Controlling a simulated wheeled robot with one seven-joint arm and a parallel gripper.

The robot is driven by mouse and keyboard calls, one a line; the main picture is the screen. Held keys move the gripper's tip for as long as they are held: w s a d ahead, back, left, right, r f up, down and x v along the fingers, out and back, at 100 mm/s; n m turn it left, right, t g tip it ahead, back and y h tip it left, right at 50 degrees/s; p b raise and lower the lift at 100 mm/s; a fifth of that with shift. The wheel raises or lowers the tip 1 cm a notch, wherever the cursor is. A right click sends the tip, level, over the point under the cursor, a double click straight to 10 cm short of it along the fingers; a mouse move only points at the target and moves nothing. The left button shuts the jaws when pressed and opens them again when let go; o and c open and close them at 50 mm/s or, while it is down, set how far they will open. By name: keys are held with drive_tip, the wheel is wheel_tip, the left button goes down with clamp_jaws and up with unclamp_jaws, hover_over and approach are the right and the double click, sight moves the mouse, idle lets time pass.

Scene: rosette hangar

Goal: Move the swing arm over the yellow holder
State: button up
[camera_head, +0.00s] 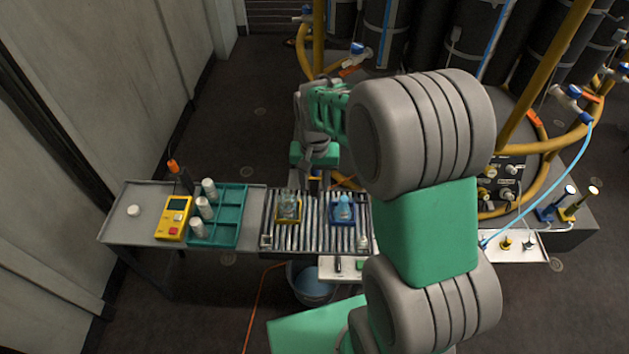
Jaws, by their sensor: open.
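A yellow holder (289,218) with a clear greenish flask (288,200) in it stands on the ribbed roller surface, left of a blue holder (343,220) with a pale blue flask (344,203). My gripper (316,182) is open, above and behind the two holders, between them in the picture. Its fingers are small and partly hidden by my wrist. Small yellow and blue parts show close by its fingertips. I cannot make out the swing arm for certain, nor whether my fingers touch it.
A teal rack (234,215) with white-capped jars and a yellow meter (173,218) stand on the left bench. Yellow hoses, dark cylinders and a control panel (498,182) fill the back right. A bucket (312,286) stands below. My arm hides the centre right.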

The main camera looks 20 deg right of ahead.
drive_tip(key=shift+c, duration=0.5)
clamp_jaws()
idle(0.8)
